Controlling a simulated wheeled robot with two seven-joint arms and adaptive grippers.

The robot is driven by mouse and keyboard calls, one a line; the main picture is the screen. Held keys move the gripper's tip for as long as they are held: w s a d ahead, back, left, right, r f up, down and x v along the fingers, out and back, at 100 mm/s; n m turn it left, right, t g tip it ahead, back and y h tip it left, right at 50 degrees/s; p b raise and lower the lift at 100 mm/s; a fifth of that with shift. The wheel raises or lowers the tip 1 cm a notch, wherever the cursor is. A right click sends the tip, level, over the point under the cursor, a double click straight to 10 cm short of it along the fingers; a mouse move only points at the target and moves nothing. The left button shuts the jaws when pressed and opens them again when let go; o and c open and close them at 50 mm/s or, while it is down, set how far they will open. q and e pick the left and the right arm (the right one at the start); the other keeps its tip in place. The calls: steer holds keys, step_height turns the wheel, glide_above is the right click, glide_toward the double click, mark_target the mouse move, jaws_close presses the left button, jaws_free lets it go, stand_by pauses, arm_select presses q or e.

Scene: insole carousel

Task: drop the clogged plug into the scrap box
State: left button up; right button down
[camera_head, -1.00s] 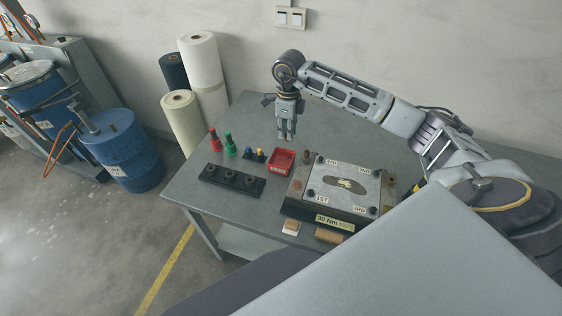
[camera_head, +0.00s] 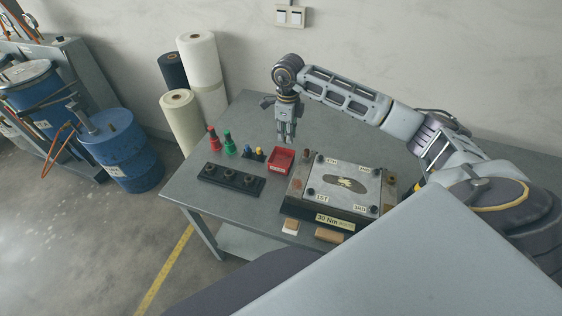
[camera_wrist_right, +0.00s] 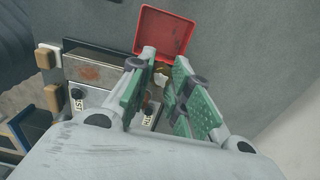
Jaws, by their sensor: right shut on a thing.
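The scrap box (camera_head: 281,160) is a small open red tray on the table, left of the fixture plate. It also shows at the top of the right wrist view (camera_wrist_right: 164,30), looking empty. My right gripper (camera_head: 287,137) points down above the table, over or just behind the box. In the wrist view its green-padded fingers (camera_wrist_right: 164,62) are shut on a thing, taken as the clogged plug. My left gripper is not in view.
The fixture (camera_head: 326,179) with a light plate stands right of the box. A black socket block (camera_head: 231,181) and red and green bottles (camera_head: 227,143) are to the left. Small blue and yellow pieces (camera_head: 260,154) stand beside the box. The table's back is clear.

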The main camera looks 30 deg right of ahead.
steer(key=shift+f+b, duration=0.9)
steer(key=shift+f, duration=1.2)
steer(key=c, duration=1.2)
jaws_free()
steer(key=shift+c, duration=0.2)
steer(key=shift+r, duration=6.05)
steer(key=shift+f, duration=0.1)
